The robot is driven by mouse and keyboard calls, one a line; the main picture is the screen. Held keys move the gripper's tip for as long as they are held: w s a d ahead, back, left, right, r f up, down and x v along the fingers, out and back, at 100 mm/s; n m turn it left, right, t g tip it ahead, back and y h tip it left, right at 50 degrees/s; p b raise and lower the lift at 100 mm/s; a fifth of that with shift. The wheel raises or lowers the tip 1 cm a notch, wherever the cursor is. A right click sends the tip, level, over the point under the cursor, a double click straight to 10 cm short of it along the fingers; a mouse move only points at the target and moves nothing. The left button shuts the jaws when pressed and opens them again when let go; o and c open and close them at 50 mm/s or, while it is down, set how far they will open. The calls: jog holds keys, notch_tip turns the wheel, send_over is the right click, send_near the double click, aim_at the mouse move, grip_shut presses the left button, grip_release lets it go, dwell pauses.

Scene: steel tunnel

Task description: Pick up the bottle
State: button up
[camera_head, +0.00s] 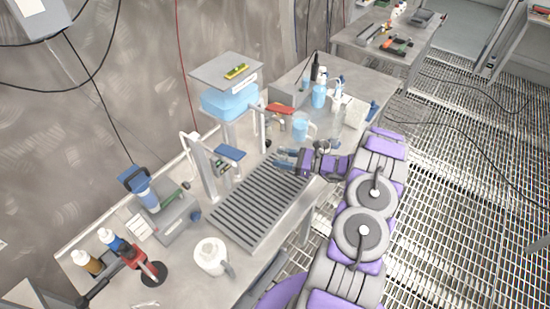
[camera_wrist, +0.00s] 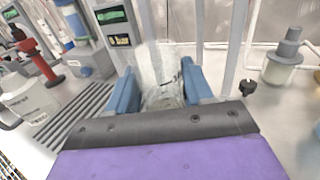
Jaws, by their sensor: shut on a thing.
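A clear, see-through bottle (camera_wrist: 158,65) stands between the two blue fingers of my gripper (camera_wrist: 160,88) in the wrist view. The fingers are shut on its sides, and its lower part is partly hidden behind the gripper's dark front edge. In the head view my gripper (camera_head: 284,157) is at the far end of the grey slatted rack on the bench. The bottle is too small and clear to make out there.
The slatted rack (camera_head: 250,207) lies below and left of my gripper. A white jug (camera_head: 210,257) stands in front of it. A blue-tinted pitcher (camera_head: 300,126) and a blue beaker (camera_head: 319,97) stand beyond. A stoppered jar (camera_wrist: 285,62) is at the right in the wrist view.

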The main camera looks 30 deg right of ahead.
jog(key=r+p+v, duration=0.1)
jog(key=v, duration=1.2)
jog(key=shift+s+a, duration=0.2)
jog(key=shift+a, duration=0.05)
jog(key=shift+d+f, duration=0.15)
jog(key=shift+d, duration=0.4)
jog(key=shift+a, duration=0.1)
jog(key=shift+a, duration=0.3)
jog(key=shift+w, duration=0.1)
